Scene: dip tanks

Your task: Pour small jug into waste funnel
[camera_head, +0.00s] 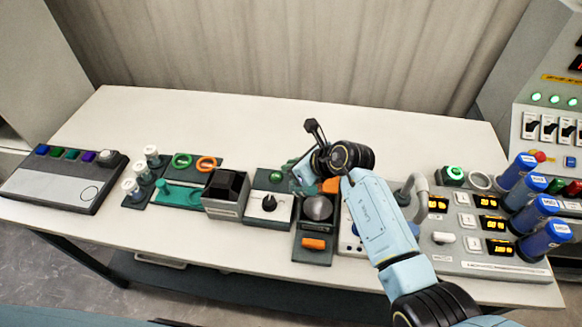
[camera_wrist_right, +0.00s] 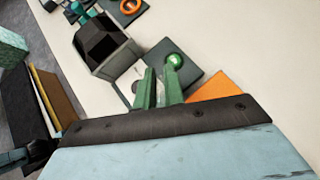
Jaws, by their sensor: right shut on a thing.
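My right gripper (camera_head: 300,176) reaches in from the right over the middle of the table, close to a dark plate with a round green knob (camera_head: 276,178). In the right wrist view two green finger-like parts (camera_wrist_right: 160,88) stand close together, and the green knob (camera_wrist_right: 175,60) shows just beyond them. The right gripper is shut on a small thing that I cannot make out. I cannot clearly pick out a small jug or a waste funnel; the arm hides part of the table. My left gripper is not in view.
An orange block (camera_head: 331,185) lies close by the arm. Blue-capped cylinders (camera_head: 535,208) stand at the right. The table's back strip (camera_head: 220,120) is clear.

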